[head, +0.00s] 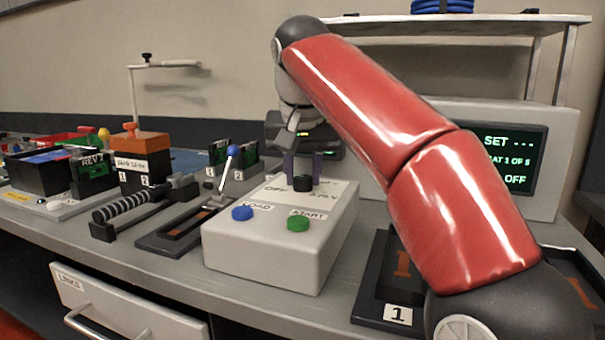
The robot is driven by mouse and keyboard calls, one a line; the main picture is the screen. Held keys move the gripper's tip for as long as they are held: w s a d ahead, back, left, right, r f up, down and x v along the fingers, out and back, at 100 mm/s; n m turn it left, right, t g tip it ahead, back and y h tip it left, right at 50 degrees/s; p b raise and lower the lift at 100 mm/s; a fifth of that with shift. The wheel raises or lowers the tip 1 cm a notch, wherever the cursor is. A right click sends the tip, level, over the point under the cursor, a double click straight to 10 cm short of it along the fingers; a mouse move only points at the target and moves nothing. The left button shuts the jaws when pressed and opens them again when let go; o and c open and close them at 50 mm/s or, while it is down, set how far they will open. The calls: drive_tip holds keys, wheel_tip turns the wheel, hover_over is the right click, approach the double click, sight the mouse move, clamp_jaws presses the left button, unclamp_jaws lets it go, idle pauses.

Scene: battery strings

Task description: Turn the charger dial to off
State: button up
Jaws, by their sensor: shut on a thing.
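The charger (265,259) is a pale box on the bench, with a blue LOAD button (242,213) and a green START button (298,223) on top. Its black dial (303,183) stands behind the buttons, with printed labels around it, one reading OFF. My gripper (302,170) points down from above and is shut on the dial, a finger on either side. The dial's pointer direction cannot be made out. A screen (505,160) at the right shows SET with dashes, a partly hidden line and OFF.
A blue-knobbed lever (233,151) stands left of the charger, near a coiled-spring device (125,206). An orange-topped box (141,145) and a black battery (45,178) are farther left. A tray labelled 1 (398,314) lies at right, partly behind my arm.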

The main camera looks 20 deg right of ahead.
drive_tip(key=shift+d+n+y+b, duration=0.15)
drive_tip(key=shift+n+y, duration=0.3)
drive_tip(key=shift+n, duration=0.75)
drive_tip(key=shift+a+n+y+b, duration=0.15)
drive_tip(key=shift+n+y, duration=0.3)
drive_tip(key=shift+n, duration=0.75)
drive_tip(key=shift+d, duration=0.1)
drive_tip(key=o, duration=1)
drive_tip(key=shift+r, duration=0.1)
drive_tip(key=p+v, duration=0.2)
drive_tip(key=v, duration=0.5)
drive_tip(key=shift+s+r, duration=0.15)
drive_tip(key=shift+r, duration=0.1)
